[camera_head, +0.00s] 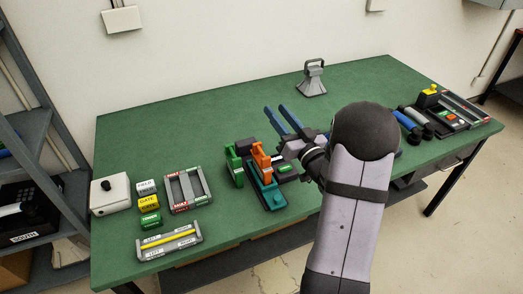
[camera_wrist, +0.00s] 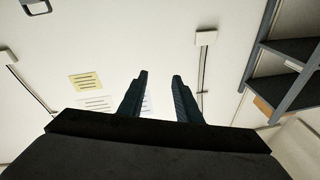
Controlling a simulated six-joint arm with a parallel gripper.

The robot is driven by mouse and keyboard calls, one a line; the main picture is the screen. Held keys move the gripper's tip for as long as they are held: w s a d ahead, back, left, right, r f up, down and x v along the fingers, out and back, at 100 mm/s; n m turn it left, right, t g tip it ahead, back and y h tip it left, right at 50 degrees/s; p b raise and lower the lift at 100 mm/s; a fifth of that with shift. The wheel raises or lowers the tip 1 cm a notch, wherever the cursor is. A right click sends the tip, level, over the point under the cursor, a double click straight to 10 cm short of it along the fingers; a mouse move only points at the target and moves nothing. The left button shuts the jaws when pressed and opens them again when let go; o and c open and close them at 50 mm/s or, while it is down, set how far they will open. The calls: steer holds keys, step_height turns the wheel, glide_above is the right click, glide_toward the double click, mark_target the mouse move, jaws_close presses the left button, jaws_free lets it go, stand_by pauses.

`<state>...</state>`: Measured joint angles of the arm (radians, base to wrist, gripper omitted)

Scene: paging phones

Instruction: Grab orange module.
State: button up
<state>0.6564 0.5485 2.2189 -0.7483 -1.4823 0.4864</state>
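The orange module (camera_head: 261,162) stands upright on a teal base (camera_head: 271,197) near the middle of the green table. A green module (camera_head: 234,167) of similar shape stands just left of it. My gripper (camera_head: 275,121) is behind and slightly right of the orange module in the head view, with its two blue fingers pointing up and to the left. In the wrist view its fingers (camera_wrist: 158,95) are apart with nothing between them. The orange module does not show in the wrist view, which faces the wall. My arm hides part of the table to the right.
A grey frame (camera_head: 168,193), a yellow-barred holder (camera_head: 169,241), labelled blocks (camera_head: 149,203) and a white box (camera_head: 110,194) lie at left. A grey stand (camera_head: 313,79) is at the back. A control panel (camera_head: 439,119) and handsets (camera_head: 407,122) lie at right. The back left is clear.

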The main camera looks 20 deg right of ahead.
mark_target(266, 160)
steer(key=s+a+f, duration=0.1)
steer(key=f, duration=0.3)
steer(key=s+a+f+n+g+h+b, duration=0.1)
steer(key=s+a+f, duration=0.1)
steer(key=f, duration=0.3)
steer(key=s+a+f+g+h+b, duration=0.1)
steer(key=s+a+f, duration=0.1)
steer(key=f, duration=0.3)
steer(key=shift+s, duration=0.1)
steer(key=shift+w+f, duration=0.1)
steer(key=shift+w, duration=0.5)
steer(key=shift+w+p, duration=1.2)
steer(key=shift+w, duration=1.35)
jaws_close()
